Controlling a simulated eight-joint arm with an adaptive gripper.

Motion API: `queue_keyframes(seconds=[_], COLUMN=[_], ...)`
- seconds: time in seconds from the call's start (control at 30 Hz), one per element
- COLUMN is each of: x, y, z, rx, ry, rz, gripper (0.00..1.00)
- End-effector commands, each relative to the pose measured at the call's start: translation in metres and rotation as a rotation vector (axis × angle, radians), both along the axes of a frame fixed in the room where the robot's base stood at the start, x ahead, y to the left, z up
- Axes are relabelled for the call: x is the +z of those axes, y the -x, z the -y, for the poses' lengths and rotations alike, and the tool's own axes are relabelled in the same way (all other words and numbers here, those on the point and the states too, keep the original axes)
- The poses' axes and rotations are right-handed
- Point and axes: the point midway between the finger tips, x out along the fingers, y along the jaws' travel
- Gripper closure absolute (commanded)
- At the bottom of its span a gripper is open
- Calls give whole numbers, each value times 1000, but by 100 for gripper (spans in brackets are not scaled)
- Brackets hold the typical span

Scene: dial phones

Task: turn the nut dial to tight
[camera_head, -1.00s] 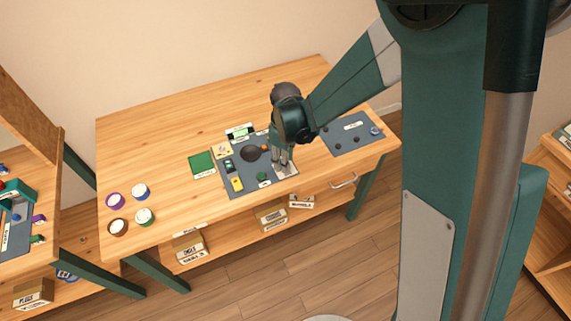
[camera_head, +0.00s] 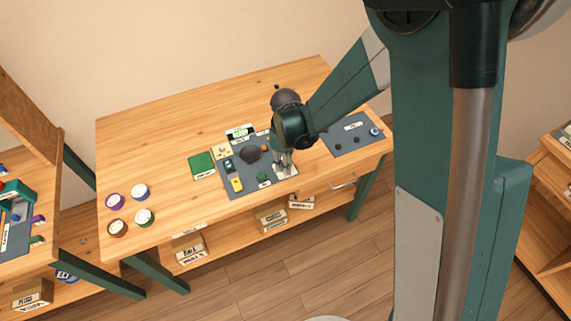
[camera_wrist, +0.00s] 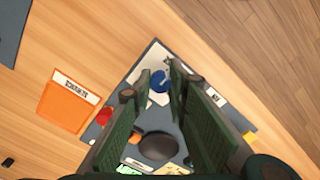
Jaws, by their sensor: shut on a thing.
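The nut dial shows as a small blue knob (camera_wrist: 160,85) on a white plate (camera_wrist: 150,60) in the wrist view. My gripper (camera_wrist: 161,80) points down over it, with one fingertip on each side of the knob, and is shut on it. In the head view my gripper (camera_head: 283,161) stands at the white plate (camera_head: 289,172), at the right front corner of the grey panel (camera_head: 232,188). The knob is hidden there by my fingers. The dial's markings are too small to read.
The panel also carries a large dark round knob (camera_head: 250,155), a red-orange button (camera_head: 264,148), a green knob (camera_head: 263,177) and a yellow piece (camera_head: 237,185). A green square (camera_head: 202,165) lies to the left. An orange labelled tile (camera_wrist: 66,103) lies beside the panel.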

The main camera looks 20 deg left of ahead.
Motion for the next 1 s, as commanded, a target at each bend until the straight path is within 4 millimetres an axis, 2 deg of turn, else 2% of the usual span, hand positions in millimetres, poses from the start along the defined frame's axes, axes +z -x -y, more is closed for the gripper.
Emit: queue_keyframes(seconds=[0.47,1.0], x=[-1,-2], y=[0,2], z=[0,0], rx=[-129,-592], ry=[0,0], rz=[0,0], gripper=[96,96])
